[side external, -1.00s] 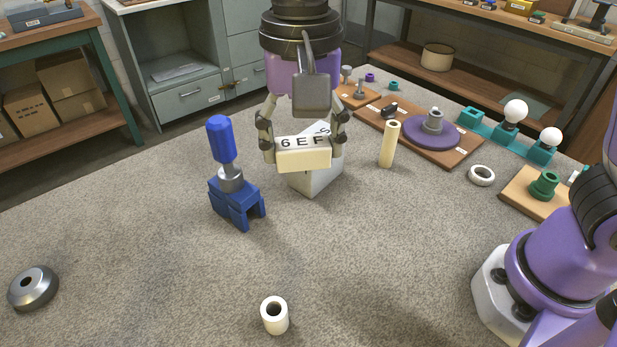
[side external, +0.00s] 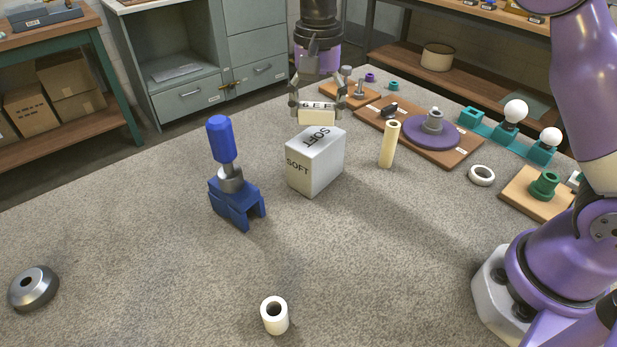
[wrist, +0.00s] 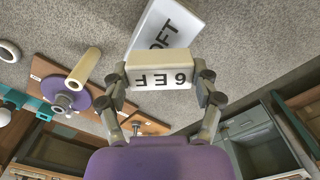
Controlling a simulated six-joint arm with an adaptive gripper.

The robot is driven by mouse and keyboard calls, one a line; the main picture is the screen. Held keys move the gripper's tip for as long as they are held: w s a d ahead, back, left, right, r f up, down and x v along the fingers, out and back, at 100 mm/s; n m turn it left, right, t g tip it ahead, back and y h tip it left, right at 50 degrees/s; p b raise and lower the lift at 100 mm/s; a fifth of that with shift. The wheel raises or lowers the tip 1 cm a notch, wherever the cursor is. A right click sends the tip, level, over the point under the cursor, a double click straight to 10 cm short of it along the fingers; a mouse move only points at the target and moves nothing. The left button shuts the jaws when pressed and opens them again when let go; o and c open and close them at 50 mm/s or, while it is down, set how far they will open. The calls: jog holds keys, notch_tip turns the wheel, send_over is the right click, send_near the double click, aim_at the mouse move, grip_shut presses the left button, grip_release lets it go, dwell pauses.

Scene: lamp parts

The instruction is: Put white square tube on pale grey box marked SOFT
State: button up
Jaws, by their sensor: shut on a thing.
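The pale grey box marked SOFT (side external: 315,162) stands on the grey carpet, with lettering on its top and side. It also shows in the wrist view (wrist: 168,22), partly covered by the held piece. My gripper (side external: 317,104) is shut on a cream-white square-sided piece (side external: 317,117) marked with characters like 6EF, also seen in the wrist view (wrist: 160,72). The held piece is raised, at the box's far edge in the side view; the exact gap is unclear. No hole shows in it. A white round tube (side external: 274,318) stands at the front.
A blue-handled tool on a blue stand (side external: 235,190) is left of the box. A tall cream tube (side external: 389,145) stands right of it, before a wooden board with a purple disc (side external: 430,135). A white ring (side external: 481,175) lies further right. The front carpet is mostly clear.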

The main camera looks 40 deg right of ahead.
aim_at(317, 106)
jog(key=shift+f, duration=1.4)
jog(key=o, duration=1.1)
jog(key=shift+f, duration=0.15)
